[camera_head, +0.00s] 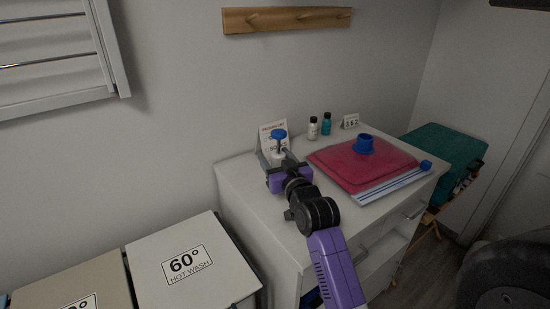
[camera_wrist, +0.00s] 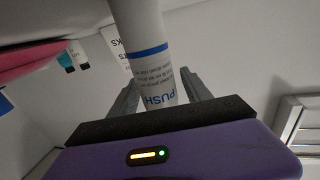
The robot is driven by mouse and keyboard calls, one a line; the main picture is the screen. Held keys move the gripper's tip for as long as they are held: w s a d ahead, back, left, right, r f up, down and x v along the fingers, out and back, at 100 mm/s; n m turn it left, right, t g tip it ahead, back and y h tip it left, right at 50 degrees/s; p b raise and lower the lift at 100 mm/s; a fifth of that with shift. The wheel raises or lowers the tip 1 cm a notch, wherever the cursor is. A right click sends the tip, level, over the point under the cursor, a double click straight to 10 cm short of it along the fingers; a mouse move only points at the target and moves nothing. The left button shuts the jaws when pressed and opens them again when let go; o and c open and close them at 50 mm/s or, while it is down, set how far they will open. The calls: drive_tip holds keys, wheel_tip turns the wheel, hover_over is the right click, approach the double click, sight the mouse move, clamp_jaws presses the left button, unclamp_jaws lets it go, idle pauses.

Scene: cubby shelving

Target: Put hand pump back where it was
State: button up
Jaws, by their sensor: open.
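The hand pump is a white bottle with a blue top (camera_head: 278,135), upright on the white cabinet top near the wall. My gripper (camera_head: 275,162) is at the back left of the cabinet top, its fingers around the pump's body. In the wrist view the white pump (camera_wrist: 148,45), with a blue band and the word PUSH, stands between the two fingers of the gripper (camera_wrist: 162,92). The fingers are open, with a visible gap on the right side. The pump's lower part is hidden behind my gripper in the head view.
A card (camera_head: 273,128) stands behind the pump. Two small bottles (camera_head: 313,128) and a number sign (camera_head: 350,121) are to its right. A pink folded cloth (camera_head: 350,168) holds a blue ring (camera_head: 364,144). Hot wash bins (camera_head: 200,262) stand at left.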

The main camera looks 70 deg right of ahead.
drive_tip(key=v, duration=1.2)
drive_tip(key=shift+r+b, duration=0.2)
drive_tip(key=shift+b, duration=0.15)
drive_tip(key=s+a+f+n+t+y+p, duration=0.1)
drive_tip(key=s+a+n+t+y, duration=0.1)
drive_tip(key=a, duration=0.8)
drive_tip(key=s+a+f+n+t+y+p, duration=0.1)
drive_tip(key=s+a+t+y, duration=0.1)
drive_tip(key=a, duration=0.9)
drive_tip(key=s+a+f+n+g+y+p, duration=0.1)
drive_tip(key=s+a+f+n+y, duration=0.1)
drive_tip(key=s+a+n+y, duration=0.1)
drive_tip(key=s+a+f+n+g+y+p, duration=0.1)
drive_tip(key=s+a+f+n+y, duration=0.1)
drive_tip(key=s+a+y, duration=0.3)
drive_tip(key=s+a+n, duration=0.1)
drive_tip(key=s+a, duration=0.2)
drive_tip(key=a, duration=0.2)
drive_tip(key=shift+s+a+y, duration=0.25)
drive_tip(key=shift+y, duration=0.15)
